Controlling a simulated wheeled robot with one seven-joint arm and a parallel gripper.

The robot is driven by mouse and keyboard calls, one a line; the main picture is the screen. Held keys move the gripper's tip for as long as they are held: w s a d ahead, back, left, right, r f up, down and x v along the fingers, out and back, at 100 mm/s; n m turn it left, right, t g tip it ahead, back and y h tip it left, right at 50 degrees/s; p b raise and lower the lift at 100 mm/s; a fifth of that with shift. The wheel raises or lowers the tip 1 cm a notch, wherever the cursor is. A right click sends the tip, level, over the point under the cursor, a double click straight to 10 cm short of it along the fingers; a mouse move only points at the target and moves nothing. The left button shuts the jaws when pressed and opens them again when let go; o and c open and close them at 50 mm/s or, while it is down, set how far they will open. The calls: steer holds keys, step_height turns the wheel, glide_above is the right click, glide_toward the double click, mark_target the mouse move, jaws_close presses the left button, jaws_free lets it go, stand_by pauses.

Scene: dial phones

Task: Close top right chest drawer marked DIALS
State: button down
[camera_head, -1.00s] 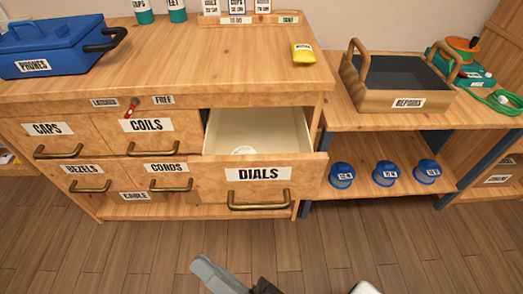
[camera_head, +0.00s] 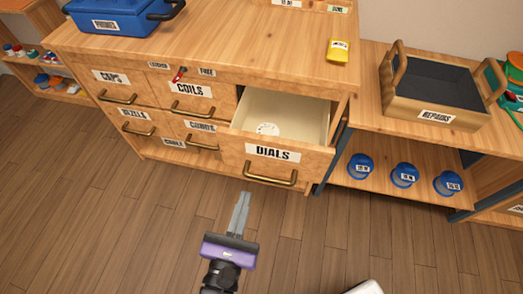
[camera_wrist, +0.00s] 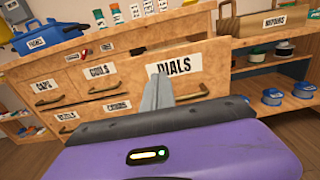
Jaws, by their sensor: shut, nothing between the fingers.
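The DIALS drawer (camera_head: 273,163) is the top right drawer of the wooden chest and stands pulled out. A round white dial (camera_head: 267,129) lies inside it, and a brass handle (camera_head: 270,176) is on its front. My gripper (camera_head: 245,195) is shut and empty, in front of and a little below the drawer front, apart from it in the head view. In the wrist view the closed fingers (camera_wrist: 158,90) point at the drawer front (camera_wrist: 190,77) and overlap part of the DIALS label. The gap between fingertips and drawer is hard to judge there.
The CAPS (camera_head: 113,79) and COILS (camera_head: 190,92) drawers beside it look shut. A blue box (camera_head: 123,17) and a yellow packet (camera_head: 338,50) sit on the chest top.

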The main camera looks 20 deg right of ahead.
mark_target(261, 143)
steer(key=x, duration=1.3)
steer(key=shift+w+d, duration=0.2)
steer(key=shift+w, duration=0.1)
steer(key=b+x, duration=0.2)
steer(key=x, duration=1.2)
steer(key=shift+b, duration=0.35)
